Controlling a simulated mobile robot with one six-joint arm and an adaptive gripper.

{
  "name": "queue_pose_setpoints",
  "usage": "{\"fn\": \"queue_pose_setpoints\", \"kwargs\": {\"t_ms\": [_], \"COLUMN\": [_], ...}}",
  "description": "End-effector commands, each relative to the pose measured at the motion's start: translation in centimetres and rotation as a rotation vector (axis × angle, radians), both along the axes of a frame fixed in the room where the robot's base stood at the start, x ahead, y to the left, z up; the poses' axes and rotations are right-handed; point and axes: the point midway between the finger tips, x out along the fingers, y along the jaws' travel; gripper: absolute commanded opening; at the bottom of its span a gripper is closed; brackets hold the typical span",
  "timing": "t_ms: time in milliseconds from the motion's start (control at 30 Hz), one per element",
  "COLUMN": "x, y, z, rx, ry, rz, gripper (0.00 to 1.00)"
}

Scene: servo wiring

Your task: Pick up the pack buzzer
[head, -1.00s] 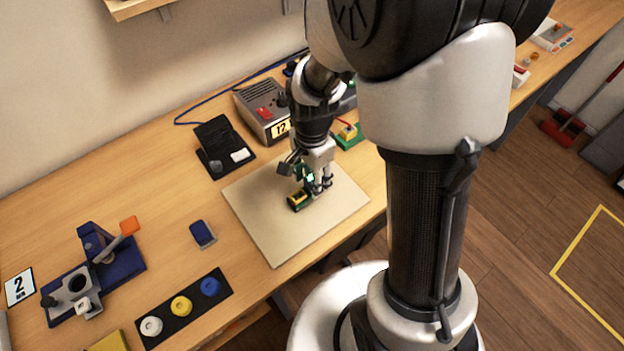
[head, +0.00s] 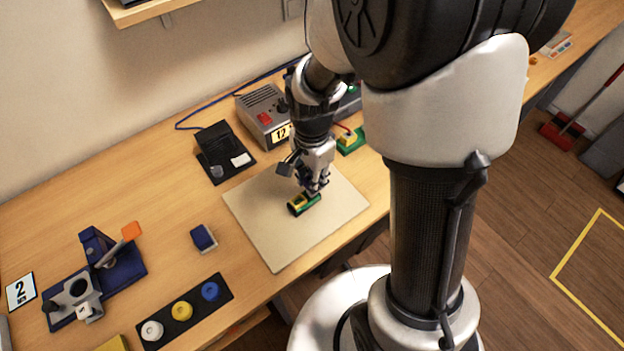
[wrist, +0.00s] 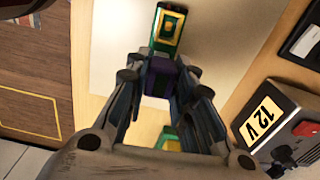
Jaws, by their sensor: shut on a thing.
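My gripper (head: 315,188) is low over the pale mat (head: 262,225). In the wrist view its fingers (wrist: 159,80) are closed on a small dark purple block, which I take to be the pack buzzer (wrist: 160,77). A green and yellow holder (wrist: 168,32) lies just beyond the block; I cannot tell whether the two are joined or only touching. In the head view the holder (head: 300,205) shows at the mat's middle, beside the fingertips. The fingers mostly hide the block there, and its height above the mat is unclear.
A grey 12 V supply (head: 262,112) and a green-based yellow part (head: 350,140) stand behind the mat. A black open case (head: 222,150) is at its back left. A blue block (head: 203,238) and a black strip with coloured rings (head: 183,312) lie left.

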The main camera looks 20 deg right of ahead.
Motion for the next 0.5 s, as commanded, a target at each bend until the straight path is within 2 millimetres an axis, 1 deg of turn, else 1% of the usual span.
{"fn": "queue_pose_setpoints", "kwargs": {"t_ms": [33,67,167,300,400,500], "x": [0.1,0.1,0.2,0.2,0.2,0.2], "y": [0.0,0.0,0.0,0.0,0.0,0.0], "z": [1.3,1.9,4.6,9.0,11.8,14.2], "rx": [0.000,0.000,0.000,0.000,-0.001,0.000], "ry": [-0.006,-0.005,-0.008,-0.008,-0.007,-0.006], "rz": [0.000,0.000,0.000,0.000,0.000,0.000], "gripper": [0.05,0.05,0.05,0.05,0.05,0.05]}}
